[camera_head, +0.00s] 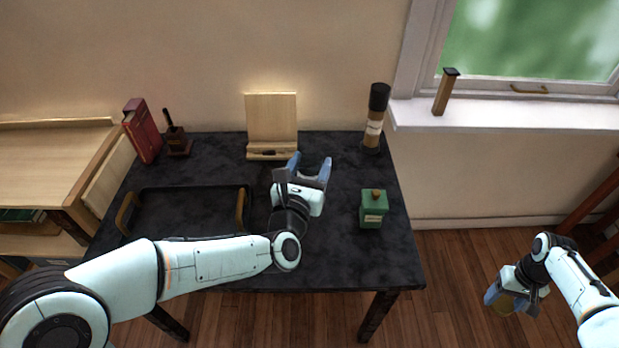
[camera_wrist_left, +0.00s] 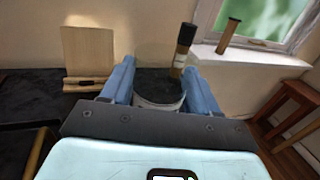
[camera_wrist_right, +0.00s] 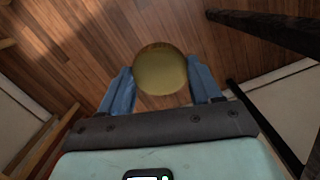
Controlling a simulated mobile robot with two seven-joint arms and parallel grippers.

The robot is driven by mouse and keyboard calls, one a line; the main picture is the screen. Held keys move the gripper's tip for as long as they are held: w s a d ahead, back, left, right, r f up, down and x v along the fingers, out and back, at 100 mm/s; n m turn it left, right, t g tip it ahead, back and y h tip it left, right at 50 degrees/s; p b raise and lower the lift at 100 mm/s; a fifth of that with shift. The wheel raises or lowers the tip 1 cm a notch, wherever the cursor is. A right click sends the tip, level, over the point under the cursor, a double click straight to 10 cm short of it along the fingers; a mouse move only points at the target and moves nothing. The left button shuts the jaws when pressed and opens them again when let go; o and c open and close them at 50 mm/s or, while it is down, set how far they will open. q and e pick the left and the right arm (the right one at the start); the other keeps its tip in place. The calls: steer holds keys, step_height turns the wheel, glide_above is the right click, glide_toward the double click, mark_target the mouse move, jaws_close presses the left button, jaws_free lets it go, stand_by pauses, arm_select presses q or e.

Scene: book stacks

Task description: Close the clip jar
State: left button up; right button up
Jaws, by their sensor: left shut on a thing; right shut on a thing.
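My left gripper (camera_head: 311,166) is over the dark table and shut on the clear glass jar (camera_wrist_left: 158,92), which shows between its blue fingers in the left wrist view. The jar's see-through wall is faint, and its pale lower rim shows near the palm. In the head view I can barely make the jar out. My right gripper (camera_head: 508,298) is out to the right of the table, above the wooden floor. It is shut on a round golden-brown lid (camera_wrist_right: 160,72), seen face-on between its fingers in the right wrist view. The lid is well apart from the jar.
The dark table (camera_head: 330,255) holds a black tray (camera_head: 190,189), a green canister (camera_head: 373,210), a tall black-capped bottle (camera_head: 375,118), a wooden stand (camera_head: 271,120), a red book (camera_head: 142,130) and a small dark wooden object (camera_head: 177,140). A windowsill (camera_head: 500,113) lies at right.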

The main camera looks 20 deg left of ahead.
arm_select(q)
steer(key=shift+r, duration=0.35)
steer(key=shift+o, duration=1.4)
steer(key=c, duration=0.7)
steer(key=shift+o, duration=0.2)
